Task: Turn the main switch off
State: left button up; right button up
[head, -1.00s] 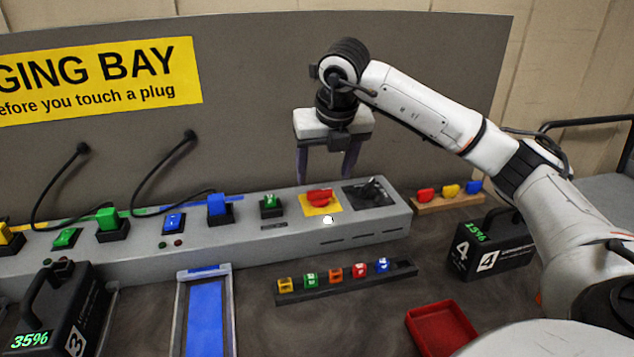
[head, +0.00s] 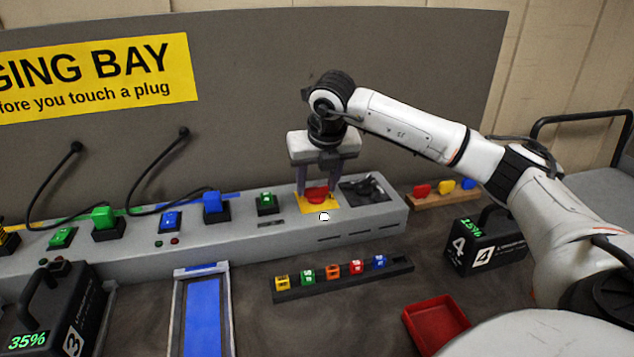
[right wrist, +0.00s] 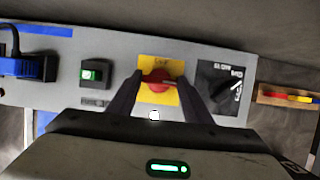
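The main switch (head: 317,193) is a red knob on a yellow plate, on top of the long grey charging console (head: 340,222). It also shows in the right wrist view (right wrist: 156,80), with a pale line across the knob. My right gripper (head: 317,190) points down over the switch, with one dark finger on each side of the knob. In the right wrist view the fingers (right wrist: 159,76) are apart, with a small gap beside the knob. Whether either finger touches it is hard to tell. My left gripper is not in view.
A black dial panel (head: 367,189) sits right of the switch, a green rocker (head: 267,199) left of it. Several plugs and cables stand further left. A rack of small coloured blocks (head: 335,281), a red tray (head: 438,322) and battery 4 (head: 487,242) are in front.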

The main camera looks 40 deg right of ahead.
jog(key=shift+d+n, duration=0.1)
jog(key=shift+n, duration=0.3)
jog(key=shift+n+t+y+b, duration=0.3)
jog(key=shift+n+y+b, duration=0.15)
jog(key=shift+n, duration=0.45)
jog(key=n, duration=0.1)
jog(key=n+y, duration=0.1)
jog(key=n, duration=0.1)
jog(key=shift+d+r+n+y, duration=0.1)
jog(key=shift+d+n+y, duration=0.05)
jog(key=shift+n+y, duration=0.15)
jog(key=n+y+p, duration=0.1)
jog(key=n, duration=0.1)
jog(key=shift+d+n, duration=0.1)
jog(key=shift+n, duration=0.3)
jog(key=n+p, duration=0.1)
jog(key=n, duration=0.1)
jog(key=n+y+p, duration=0.1)
jog(key=n, duration=0.1)
jog(key=shift+w+d+r+g+y+p, duration=0.1)
jog(key=shift+g+y+p, duration=0.15)
jog(key=shift+g+p, duration=0.15)
jog(key=n, duration=0.2)
jog(key=shift+w+n+g+y+p, duration=0.1)
jog(key=shift+n+g+y+p, duration=0.2)
jog(key=shift+n+y+p, duration=0.1)
jog(key=shift+d+n+g, duration=0.1)
jog(key=shift+n+g, duration=0.2)
jog(key=shift+n, duration=0.8)
